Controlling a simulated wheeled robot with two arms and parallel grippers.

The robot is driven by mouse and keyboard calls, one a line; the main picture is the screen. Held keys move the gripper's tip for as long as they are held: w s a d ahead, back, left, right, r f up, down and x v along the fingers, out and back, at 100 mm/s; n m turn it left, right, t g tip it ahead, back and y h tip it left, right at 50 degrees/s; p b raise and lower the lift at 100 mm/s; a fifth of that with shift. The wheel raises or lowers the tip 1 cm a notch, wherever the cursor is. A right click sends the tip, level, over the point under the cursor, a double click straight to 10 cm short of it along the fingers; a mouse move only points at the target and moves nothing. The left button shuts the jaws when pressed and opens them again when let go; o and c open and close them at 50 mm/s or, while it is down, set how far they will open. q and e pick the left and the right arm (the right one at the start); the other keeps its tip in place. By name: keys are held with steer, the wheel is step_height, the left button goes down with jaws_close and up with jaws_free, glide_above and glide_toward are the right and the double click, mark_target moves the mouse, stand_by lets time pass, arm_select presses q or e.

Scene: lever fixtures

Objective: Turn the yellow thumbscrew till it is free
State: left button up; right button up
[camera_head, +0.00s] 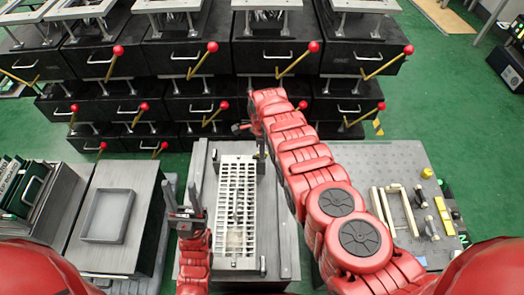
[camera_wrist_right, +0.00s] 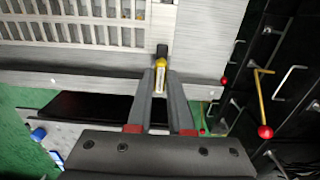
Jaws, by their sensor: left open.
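The yellow thumbscrew (camera_wrist_right: 160,72) is in the right wrist view, with a dark tip (camera_wrist_right: 162,50) pointing at the edge of the grated fixture (camera_wrist_right: 90,25). My right gripper (camera_wrist_right: 160,78) has a finger on each side of it, and the thumbscrew fills the narrow gap between the fingertips. In the head view my right gripper (camera_head: 245,127) is at the far end of the fixture, partly behind my arm, and the thumbscrew is hidden. My left gripper (camera_head: 183,190) is open, empty and upright left of the fixture's grate (camera_head: 237,200).
Black cabinets (camera_head: 270,55) with red-knobbed levers stand along the back, close beyond my right gripper. A grey tray (camera_head: 107,216) sits on a bench at left. A perforated table (camera_head: 385,165) at right holds cream bars and yellow parts. Green floor shows between.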

jaws_close()
steer(key=shift+n, duration=0.4)
steer(key=n, duration=0.3)
steer(key=shift+n, duration=0.4)
steer(key=n, duration=0.3)
steer(key=shift+n, duration=2.1)
